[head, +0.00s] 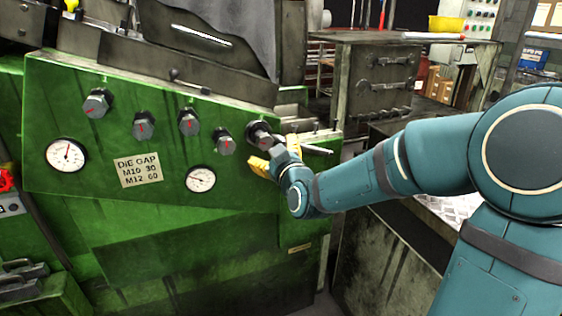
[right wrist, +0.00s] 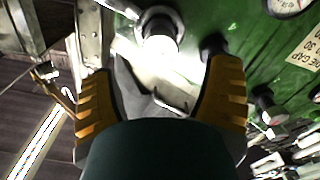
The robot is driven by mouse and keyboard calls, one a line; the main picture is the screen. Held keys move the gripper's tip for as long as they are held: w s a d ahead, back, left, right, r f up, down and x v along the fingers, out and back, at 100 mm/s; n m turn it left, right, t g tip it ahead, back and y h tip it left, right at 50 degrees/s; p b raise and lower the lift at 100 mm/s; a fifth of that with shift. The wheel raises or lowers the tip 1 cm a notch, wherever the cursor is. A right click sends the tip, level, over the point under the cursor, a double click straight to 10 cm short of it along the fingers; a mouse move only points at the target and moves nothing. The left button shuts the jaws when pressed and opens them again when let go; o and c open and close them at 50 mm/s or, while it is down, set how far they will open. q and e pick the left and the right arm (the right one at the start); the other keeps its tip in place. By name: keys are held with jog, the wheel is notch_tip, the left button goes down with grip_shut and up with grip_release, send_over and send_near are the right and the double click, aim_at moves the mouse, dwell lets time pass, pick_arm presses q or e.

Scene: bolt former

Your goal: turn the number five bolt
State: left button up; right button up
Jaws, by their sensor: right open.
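A row of dark hexagonal bolts runs along the upper face of the green machine (head: 110,215). The fifth from the left, the rightmost bolt (head: 259,133), sits near the panel's right end. My right gripper (head: 272,153) is just in front of and below it, with yellow fingers spread. In the right wrist view the open right gripper (right wrist: 157,75) has a brightly lit round bolt (right wrist: 159,30) ahead of its fingertips, roughly between them. The fingers do not visibly close around it. My left gripper is not in view.
The fourth bolt (head: 224,142) is close on the left. Gauges (head: 66,154) and a die gap label (head: 138,170) are on the same panel. A thin metal rod (head: 317,149) sticks out right of the gripper. A dark metal cabinet (head: 375,85) stands behind.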

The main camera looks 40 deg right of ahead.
jog(key=v, duration=0.5)
jog(key=shift+s+a, duration=0.1)
jog(key=shift+s, duration=0.25)
jog(key=w+a+f+m+g+y, duration=0.1)
jog(key=a+f+g+y, duration=0.3)
jog(key=f, duration=0.8)
jog(key=w+a+f+m+g+y, duration=0.1)
jog(key=a+f+g, duration=0.2)
jog(key=a+f, duration=0.6)
jog(key=s+a+f+g+y, duration=0.1)
jog(key=s+a+f+g, duration=0.3)
jog(key=s+f, duration=0.4)
jog(key=s+a+f+m+g+y, duration=0.1)
jog(key=s+a+f+g, duration=0.4)
jog(key=f, duration=1)
jog(key=s+a, duration=0.2)
jog(key=s, duration=0.1)
jog(key=shift+a+m+y, duration=0.3)
jog(key=shift+a+y, duration=0.05)
jog(key=shift+y, duration=0.05)
jog(key=shift+c, duration=0.3)
